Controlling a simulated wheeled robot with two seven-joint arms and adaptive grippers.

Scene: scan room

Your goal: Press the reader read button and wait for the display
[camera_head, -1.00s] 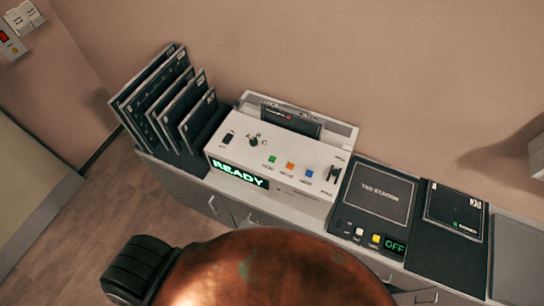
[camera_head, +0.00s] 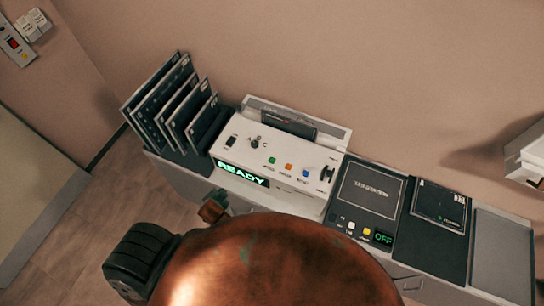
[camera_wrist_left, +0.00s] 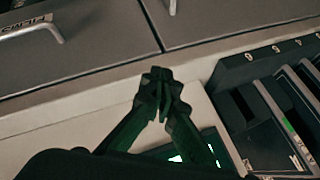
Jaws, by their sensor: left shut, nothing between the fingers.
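The white reader (camera_head: 232,150) stands on the cabinet top, its lit front display (camera_head: 243,174) showing READY in green. Green (camera_head: 272,160), orange (camera_head: 289,167) and blue (camera_head: 305,173) buttons are on its sloped panel; their labels are too small to read surely. A copper-coloured part of my left arm (camera_head: 213,207) shows below the reader's left end. In the left wrist view my left gripper (camera_wrist_left: 163,82) is shut and empty, its tips in front of the pale cabinet edge. Part of a green-lit display (camera_wrist_left: 212,148) shows beside the fingers. My right gripper is out of view.
A rack of dark upright cassettes (camera_head: 165,105) stands left of the reader. Right of it are the tag station (camera_head: 370,190), reading OFF, and a flat dark cassette (camera_head: 440,206). Cabinet drawers with handles (camera_wrist_left: 38,27) lie below. A wall box (camera_head: 525,155) is at far right.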

